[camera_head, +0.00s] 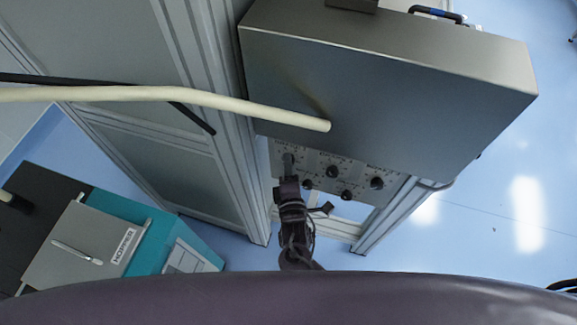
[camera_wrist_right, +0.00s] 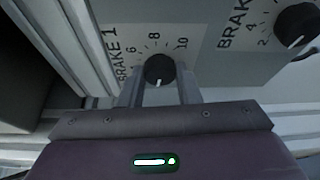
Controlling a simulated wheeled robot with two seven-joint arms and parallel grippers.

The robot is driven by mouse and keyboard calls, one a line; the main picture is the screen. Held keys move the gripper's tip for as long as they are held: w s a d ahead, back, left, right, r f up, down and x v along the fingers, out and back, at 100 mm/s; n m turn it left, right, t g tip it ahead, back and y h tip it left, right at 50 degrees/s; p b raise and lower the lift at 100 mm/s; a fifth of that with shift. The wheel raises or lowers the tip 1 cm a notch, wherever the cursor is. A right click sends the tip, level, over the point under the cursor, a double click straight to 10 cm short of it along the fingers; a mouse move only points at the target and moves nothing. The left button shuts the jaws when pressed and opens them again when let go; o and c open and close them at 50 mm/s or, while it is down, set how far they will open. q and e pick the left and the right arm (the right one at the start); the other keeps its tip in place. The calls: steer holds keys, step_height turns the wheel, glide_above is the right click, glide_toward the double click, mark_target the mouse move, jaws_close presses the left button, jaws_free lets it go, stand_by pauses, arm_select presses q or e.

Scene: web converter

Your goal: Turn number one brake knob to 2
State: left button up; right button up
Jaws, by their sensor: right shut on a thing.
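The number one brake knob (camera_wrist_right: 158,70) is black and round, on a grey panel marked BRAKE 1 with 6, 8 and 10 around it. A small white mark shows on the knob's lower side in the right wrist view; the figure nearest it is hidden. My right gripper (camera_wrist_right: 159,88) is shut on this knob, one finger on each side. In the head view my right gripper (camera_head: 288,168) reaches up to the panel's left end and hides the knob. My left gripper is not in view.
A second brake knob (camera_wrist_right: 296,25) sits to the right. Several black knobs (camera_head: 377,183) share the panel (camera_head: 318,164) under a large grey metal box (camera_head: 400,85). A cream bar (camera_head: 180,97) crosses from the left. A teal machine (camera_head: 150,235) stands lower left.

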steer(key=o, duration=1)
steer(key=s, duration=0.7)
steer(key=shift+s+d+r, duration=0.1)
steer(key=shift+s+d, duration=0.2)
steer(key=shift+s, duration=0.1)
